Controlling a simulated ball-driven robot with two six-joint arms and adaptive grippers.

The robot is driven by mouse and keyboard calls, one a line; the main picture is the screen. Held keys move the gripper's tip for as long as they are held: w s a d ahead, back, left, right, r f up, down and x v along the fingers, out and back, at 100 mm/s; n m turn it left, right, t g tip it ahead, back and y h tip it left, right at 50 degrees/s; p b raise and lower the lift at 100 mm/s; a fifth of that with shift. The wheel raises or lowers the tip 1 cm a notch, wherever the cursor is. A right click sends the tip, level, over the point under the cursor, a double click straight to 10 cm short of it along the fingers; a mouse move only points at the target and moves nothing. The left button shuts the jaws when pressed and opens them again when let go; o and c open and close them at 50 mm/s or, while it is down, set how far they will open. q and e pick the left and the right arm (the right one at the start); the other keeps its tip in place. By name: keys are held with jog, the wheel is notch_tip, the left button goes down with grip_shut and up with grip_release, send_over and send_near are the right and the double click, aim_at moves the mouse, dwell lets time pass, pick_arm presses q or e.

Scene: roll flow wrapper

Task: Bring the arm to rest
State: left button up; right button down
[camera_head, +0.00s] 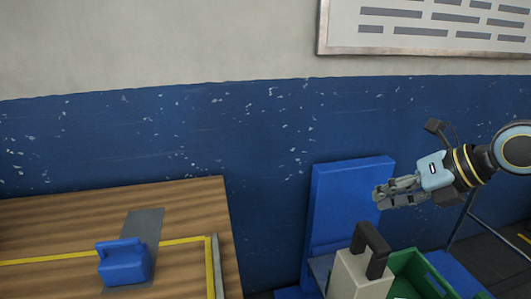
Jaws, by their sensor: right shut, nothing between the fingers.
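My right gripper (381,198) is in the air at the right of the head view, pointing left. Its fingers are closed together with nothing between them. It is above a green bin (412,272) and in front of a blue upright panel (342,208), and seems to touch neither. My left gripper is out of view.
A wooden table (60,222) at the left bears a blue block with a handle (124,262) on a grey strip (146,222). Yellow lines mark the tabletop. A light box with a dark handle (350,278) stands beside the green bin. A wall sign (430,28) hangs behind.

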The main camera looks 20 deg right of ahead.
jog(key=w+a+r+m+t, duration=0.1)
jog(key=a+r+m+t, duration=0.2)
jog(key=r+m+t, duration=0.35)
jog(key=w+a+r+m+t, duration=0.1)
jog(key=a+r+m+t, duration=0.2)
jog(key=r+m+t, duration=0.35)
jog(key=s+d+f+m+g+h, duration=0.75)
jog(key=m+h, duration=0.35)
jog(key=m, duration=0.5)
jog(key=s+a+f+m+g+y, duration=0.3)
jog(key=s+a+f+g+y, duration=0.2)
jog(key=s+a+f+g, duration=0.65)
jog(key=s+d+f+b, duration=0.2)
jog(key=f+b, duration=0.3)
jog(key=f, duration=1.4)
jog(key=s+d+f+b, duration=0.25)
jog(key=f+b, duration=0.25)
jog(key=f, duration=1.4)
jog(key=s+f+g+b, duration=0.1)
jog(key=s+f+b, duration=0.6)
jog(key=s+f, duration=1.1)
notch_tip(320, 180, down, 3)
jog(key=shift+f+y, duration=0.15)
jog(key=shift+y, duration=0.25)
